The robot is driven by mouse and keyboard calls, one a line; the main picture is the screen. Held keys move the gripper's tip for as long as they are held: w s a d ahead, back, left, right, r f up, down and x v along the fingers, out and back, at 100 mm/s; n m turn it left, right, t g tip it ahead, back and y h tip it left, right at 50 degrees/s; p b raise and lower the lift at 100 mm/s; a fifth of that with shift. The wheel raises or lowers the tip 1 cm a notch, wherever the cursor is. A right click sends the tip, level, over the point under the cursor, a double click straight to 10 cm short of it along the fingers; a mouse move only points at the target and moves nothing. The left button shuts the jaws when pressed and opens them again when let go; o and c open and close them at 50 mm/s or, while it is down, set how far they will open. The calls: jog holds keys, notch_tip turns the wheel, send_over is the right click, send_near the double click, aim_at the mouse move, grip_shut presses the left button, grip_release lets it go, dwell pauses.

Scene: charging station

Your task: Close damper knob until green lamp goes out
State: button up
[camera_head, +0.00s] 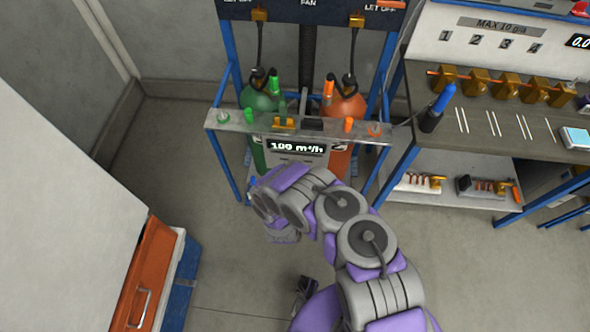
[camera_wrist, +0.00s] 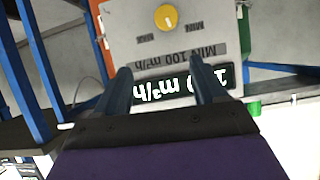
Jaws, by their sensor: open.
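The yellow round damper knob (camera_wrist: 166,16) sits on a grey panel near the top of the wrist view, with upside-down MIN and MAX marks beside it. My gripper (camera_wrist: 160,68) is open and empty; its two dark fingers point at the panel, below the knob in the picture and apart from it. A lit display (camera_head: 297,147) reads about 109 m³/h in the head view; in the wrist view a finger partly covers it. A round green fitting (camera_head: 223,116), perhaps the green lamp, is at the bar's left end; I cannot tell if it is lit.
A metal bar (camera_head: 240,121) with green and orange fittings crosses the blue frame. Green (camera_head: 262,98) and orange (camera_head: 345,104) cylinders stand behind it. A workbench (camera_head: 480,120) is at right. An orange drawer (camera_head: 143,275) is at lower left. Floor is clear between.

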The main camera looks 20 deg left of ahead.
jog(key=s+f, duration=0.2)
jog(key=s, duration=0.2)
jog(key=a+r+b+x, duration=0.1)
jog(key=b+x, duration=0.4)
jog(key=x, duration=1.2)
jog(key=shift+w+f+t+y, duration=0.15)
jog(key=shift+w+t+y, duration=0.15)
jog(key=shift+w, duration=0.05)
